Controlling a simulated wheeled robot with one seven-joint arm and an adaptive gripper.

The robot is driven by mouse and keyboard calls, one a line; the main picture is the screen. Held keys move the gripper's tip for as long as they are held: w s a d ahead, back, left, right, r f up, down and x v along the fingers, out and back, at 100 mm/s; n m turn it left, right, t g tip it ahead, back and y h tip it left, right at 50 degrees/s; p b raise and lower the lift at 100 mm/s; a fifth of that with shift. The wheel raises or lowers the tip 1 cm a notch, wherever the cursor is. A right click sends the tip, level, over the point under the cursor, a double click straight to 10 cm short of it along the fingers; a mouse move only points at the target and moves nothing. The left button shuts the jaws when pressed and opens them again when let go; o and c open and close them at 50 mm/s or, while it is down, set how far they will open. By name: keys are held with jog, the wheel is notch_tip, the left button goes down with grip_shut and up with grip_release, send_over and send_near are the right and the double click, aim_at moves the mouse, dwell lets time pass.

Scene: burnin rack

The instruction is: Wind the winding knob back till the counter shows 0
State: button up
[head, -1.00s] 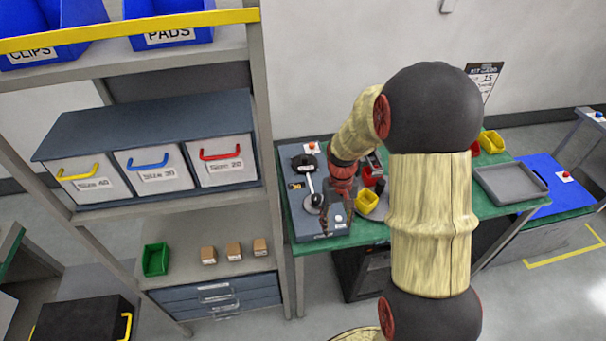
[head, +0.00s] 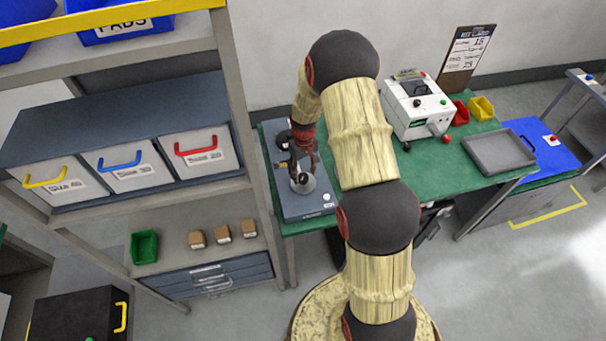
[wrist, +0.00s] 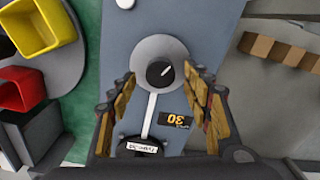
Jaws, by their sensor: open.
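The winding knob (wrist: 160,73) is a black round knob with a white mark, set on a pale disc on a blue-grey panel. In the head view the panel (head: 312,206) lies at the left end of the green table, and my gripper partly covers the knob area. The counter (wrist: 176,119) is a small black window with amber digits, upside down in the wrist view; it seems to read 30. My gripper (wrist: 161,76) is open, with one finger on each side of the knob. I cannot tell whether either finger touches it.
A white bar (wrist: 150,113) runs from the knob's disc to a black labelled part (wrist: 142,146). A white button (head: 327,197) sits on the panel's near end. A white instrument (head: 418,108), grey tray (head: 499,151) and small bins stand to the right. The shelf rack (head: 240,110) is close on the left.

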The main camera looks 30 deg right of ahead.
jog(key=shift+f, duration=1.1)
jog(key=shift+c, duration=1.2)
jog(key=c, duration=0.9)
